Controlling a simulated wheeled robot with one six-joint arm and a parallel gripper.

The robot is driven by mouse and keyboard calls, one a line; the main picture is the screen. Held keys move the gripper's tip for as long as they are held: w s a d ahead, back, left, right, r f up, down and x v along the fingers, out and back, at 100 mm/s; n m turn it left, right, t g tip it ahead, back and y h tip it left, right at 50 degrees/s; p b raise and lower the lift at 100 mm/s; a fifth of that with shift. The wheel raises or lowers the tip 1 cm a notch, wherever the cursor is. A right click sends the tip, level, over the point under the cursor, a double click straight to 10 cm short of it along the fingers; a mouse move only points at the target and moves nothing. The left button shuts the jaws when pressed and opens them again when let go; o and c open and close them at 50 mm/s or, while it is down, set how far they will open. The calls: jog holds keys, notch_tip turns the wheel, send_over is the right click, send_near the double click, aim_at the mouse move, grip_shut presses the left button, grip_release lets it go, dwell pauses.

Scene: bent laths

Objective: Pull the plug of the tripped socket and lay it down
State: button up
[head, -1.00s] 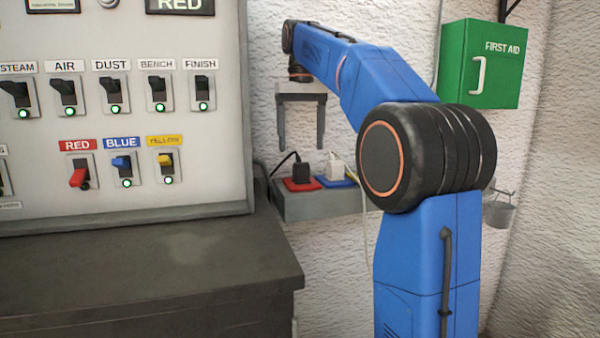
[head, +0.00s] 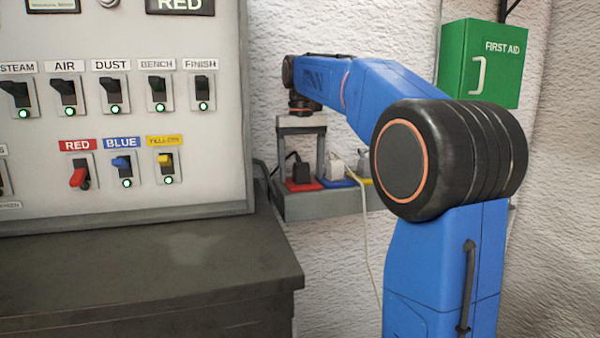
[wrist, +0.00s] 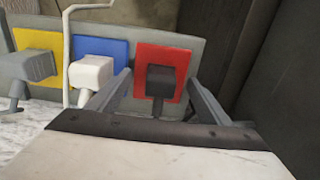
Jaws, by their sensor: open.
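The red socket plate (head: 303,186) holds a black plug (head: 301,172) with a dark cord. The plug and the red plate (wrist: 162,72) also show in the wrist view. My gripper (head: 301,170) is open above the socket box, pointing down. In the wrist view its fingers (wrist: 162,92) stand either side of the black plug (wrist: 160,82), with gaps on both sides. On the panel the red switch (head: 79,177) is tilted down and shows no green lamp. The blue switch (head: 121,162) and yellow switch (head: 165,160) are up with green lamps lit.
A white plug (wrist: 90,73) sits in the blue socket (wrist: 118,50), close beside one finger. A grey plug (wrist: 35,66) is in the yellow socket (wrist: 40,42). A dark bench (head: 150,270) with a bare top stands at front left. A green first-aid box (head: 482,62) hangs at right.

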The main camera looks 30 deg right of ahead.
aim_at(301, 162)
dwell(0.8)
grip_shut()
jog(key=shift+r, duration=0.15)
jog(key=shift+r, duration=2.8)
